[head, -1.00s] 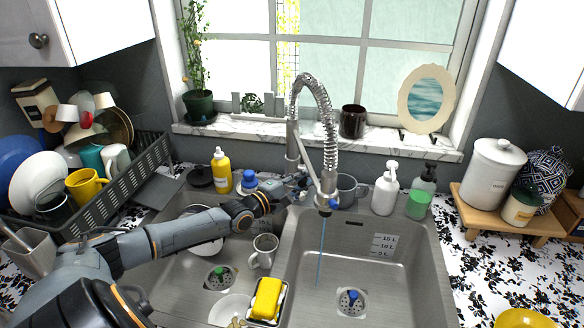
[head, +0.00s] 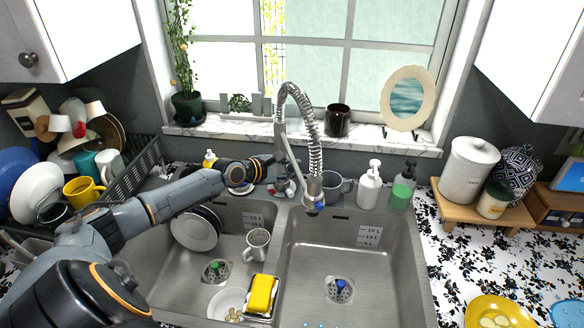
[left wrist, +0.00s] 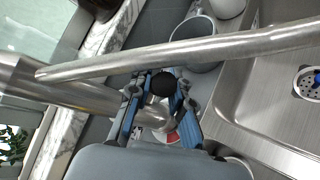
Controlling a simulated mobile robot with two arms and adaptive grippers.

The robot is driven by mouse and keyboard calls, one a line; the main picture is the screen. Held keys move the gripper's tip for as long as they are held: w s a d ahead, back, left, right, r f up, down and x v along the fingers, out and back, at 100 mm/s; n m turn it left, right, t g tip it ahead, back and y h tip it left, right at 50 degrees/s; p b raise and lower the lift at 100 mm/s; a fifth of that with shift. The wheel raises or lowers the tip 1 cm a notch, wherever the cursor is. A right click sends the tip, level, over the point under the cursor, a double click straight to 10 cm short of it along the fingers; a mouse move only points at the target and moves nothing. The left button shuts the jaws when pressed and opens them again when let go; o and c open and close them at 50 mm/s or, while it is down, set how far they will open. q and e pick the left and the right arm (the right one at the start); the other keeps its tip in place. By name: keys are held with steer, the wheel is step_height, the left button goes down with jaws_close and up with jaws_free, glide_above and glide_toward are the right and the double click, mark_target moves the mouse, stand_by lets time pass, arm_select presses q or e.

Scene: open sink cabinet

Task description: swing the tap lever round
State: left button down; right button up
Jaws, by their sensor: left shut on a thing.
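The metal tap with a coiled spring neck (head: 312,115) stands behind the double sink, its spout head (head: 314,186) over the right basin. No water stream shows under the spout. My left gripper (head: 273,166) is beside the lower tap body, left of the spout. In the left wrist view, its blue-padded fingers (left wrist: 157,92) are shut around the short tap lever with a black knob (left wrist: 163,84), beside the tap's tube (left wrist: 95,95). In the head view the lever is mostly hidden by my gripper. My right gripper is out of view.
The left basin holds a mug (head: 257,243), plates (head: 194,229) and a yellow sponge (head: 262,293). The right basin (head: 350,262) is empty. A grey mug (head: 331,187) and soap bottles (head: 370,187) stand right of the tap. A dish rack (head: 142,168) is at left.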

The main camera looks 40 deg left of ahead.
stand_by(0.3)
arm_select(q)
steer(key=c, duration=1.2)
jaws_free()
steer(key=shift+a, duration=0.1)
steer(key=shift+v, duration=3.7)
